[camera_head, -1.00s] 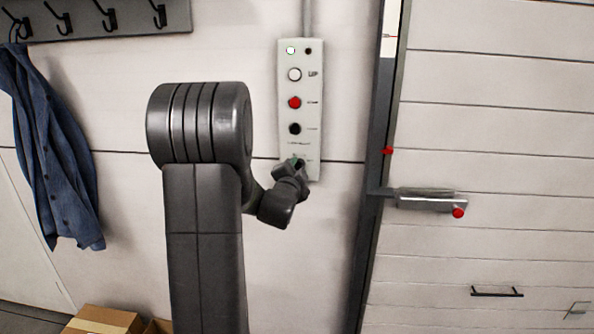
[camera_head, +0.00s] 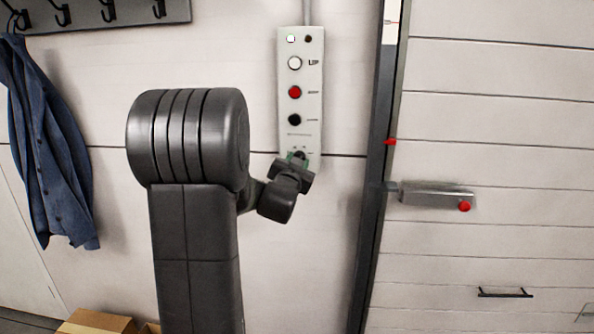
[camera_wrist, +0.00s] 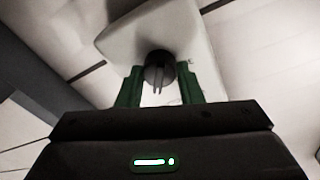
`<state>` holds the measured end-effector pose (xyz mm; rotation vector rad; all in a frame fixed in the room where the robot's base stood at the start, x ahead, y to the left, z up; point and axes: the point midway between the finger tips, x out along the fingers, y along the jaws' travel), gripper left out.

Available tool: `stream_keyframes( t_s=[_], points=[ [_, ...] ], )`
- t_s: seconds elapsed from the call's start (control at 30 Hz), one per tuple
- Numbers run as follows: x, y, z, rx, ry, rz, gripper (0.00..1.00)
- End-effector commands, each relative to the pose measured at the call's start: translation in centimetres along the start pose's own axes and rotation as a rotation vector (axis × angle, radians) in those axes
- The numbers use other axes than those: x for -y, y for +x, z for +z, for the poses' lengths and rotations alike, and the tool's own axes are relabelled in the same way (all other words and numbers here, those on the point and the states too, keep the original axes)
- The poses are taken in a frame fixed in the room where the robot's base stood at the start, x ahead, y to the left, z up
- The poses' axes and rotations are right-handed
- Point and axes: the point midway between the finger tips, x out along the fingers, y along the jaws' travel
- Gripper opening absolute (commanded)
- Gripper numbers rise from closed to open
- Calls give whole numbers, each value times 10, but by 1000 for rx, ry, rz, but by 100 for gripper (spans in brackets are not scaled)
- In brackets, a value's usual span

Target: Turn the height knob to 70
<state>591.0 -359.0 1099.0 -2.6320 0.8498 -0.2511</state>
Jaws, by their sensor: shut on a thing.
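The height knob (camera_wrist: 158,68) is a dark round knob at the lower end of a pale control panel (camera_head: 312,106). In the wrist view my gripper (camera_wrist: 159,82) has its two green fingers on either side of the knob, shut on it. In the head view my gripper (camera_head: 299,160) is at the panel's bottom and largely hides the knob. The knob's scale marks are too small to read. A pale strip with a red line (camera_head: 391,22) shows at the top of the dark upright post.
The panel also carries a white button (camera_head: 295,63), a red button (camera_head: 295,92) and a black button (camera_head: 295,119). A dark post (camera_head: 372,215) with a red pointer (camera_head: 390,142) and a grey bar (camera_head: 432,194) stand to the right. A blue coat (camera_head: 50,140) hangs left.

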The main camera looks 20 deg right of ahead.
Motion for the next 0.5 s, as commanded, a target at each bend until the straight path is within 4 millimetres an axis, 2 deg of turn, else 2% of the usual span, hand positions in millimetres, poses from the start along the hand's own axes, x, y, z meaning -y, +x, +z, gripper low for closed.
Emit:
stream_keyframes(
  t_s=[0.2,0.5],
  points=[
    [-1,0,2,-6,-122,-10,10],
    [-1,0,1,-11,-199,-16,10]
  ],
)
